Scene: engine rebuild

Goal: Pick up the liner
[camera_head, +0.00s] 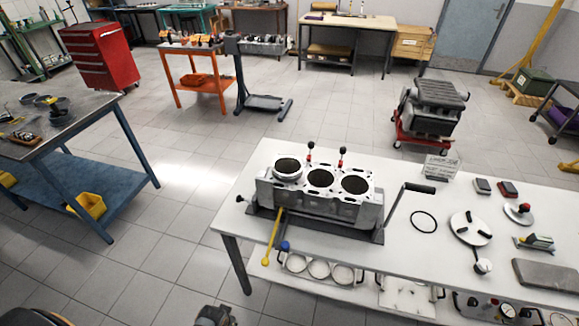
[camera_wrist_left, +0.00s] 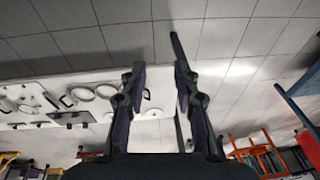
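The liner (camera_head: 288,169) is a pale metal ring standing proud of the left bore of the engine block (camera_head: 318,201). The block sits upright on the white table. In the left wrist view my left gripper (camera_wrist_left: 160,72) is open, with nothing between its fingers and the tiled floor beyond them. A dark part at the bottom edge of the head view may belong to my left arm, well below and left of the block. I cannot pick out the liner for certain in the left wrist view. My right gripper is not in view.
The white table (camera_head: 395,258) also holds a crank handle (camera_head: 418,188), a black ring (camera_head: 424,222), a round plate (camera_head: 471,228) and a grey slab (camera_head: 548,273). A yellow-ended tool (camera_head: 271,240) leans at the block's front left. A blue bench (camera_head: 75,190) stands left, with clear floor between.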

